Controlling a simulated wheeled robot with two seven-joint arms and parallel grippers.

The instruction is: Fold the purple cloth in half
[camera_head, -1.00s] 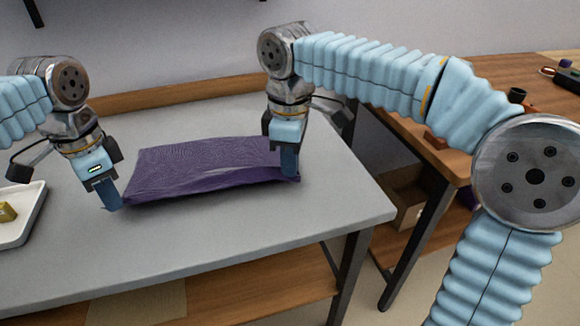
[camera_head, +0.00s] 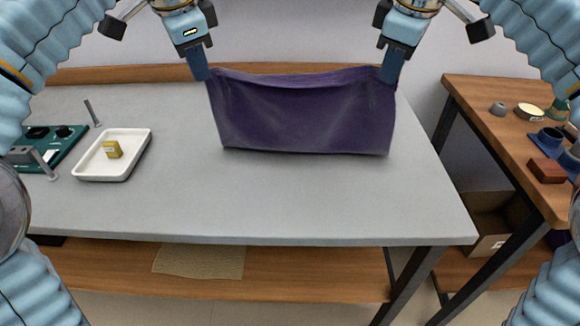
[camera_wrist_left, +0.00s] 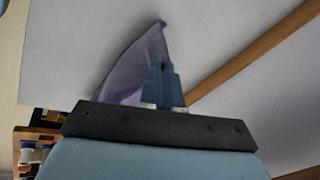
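The purple cloth (camera_head: 305,115) hangs as a sheet between my two grippers above the grey table (camera_head: 280,205), its upper edge sagging slightly. Its lower edge is near the tabletop; I cannot tell whether it touches. My left gripper (camera_head: 202,75) is shut on its upper left corner. My right gripper (camera_head: 389,75) is shut on its upper right corner. In the left wrist view, the cloth (camera_wrist_left: 125,78) shows beside and behind the closed fingers of my left gripper (camera_wrist_left: 165,75). The cloth's far side is hidden.
A white tray (camera_head: 80,170) with a small yellow block (camera_head: 112,149) stands at the table's left, beside a green board (camera_head: 70,146). A wooden side table (camera_head: 500,120) with small objects is at the right. The table's front middle is clear.

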